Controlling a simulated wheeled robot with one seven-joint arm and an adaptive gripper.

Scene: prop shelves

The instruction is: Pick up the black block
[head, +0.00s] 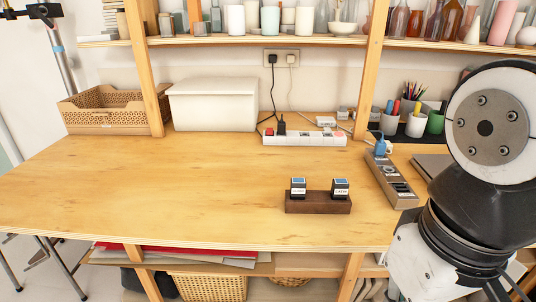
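Two small black blocks with blue tops and white labels, like stamps, stand side by side on a dark brown wooden stand (318,205) on the table. The left black block (298,181) and the right black block (340,182) look much alike; the lettering is too small to read surely. I cannot tell which of them is the task's black block. My gripper is out of view; only links of my arm show at the right edge, to the right of the stand.
A power strip (303,140) with cords lies behind the stand, and a grey strip (390,181) lies to its right. A white box (213,105) and a tan basket (112,109) stand at the back left. The table's left and middle are clear.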

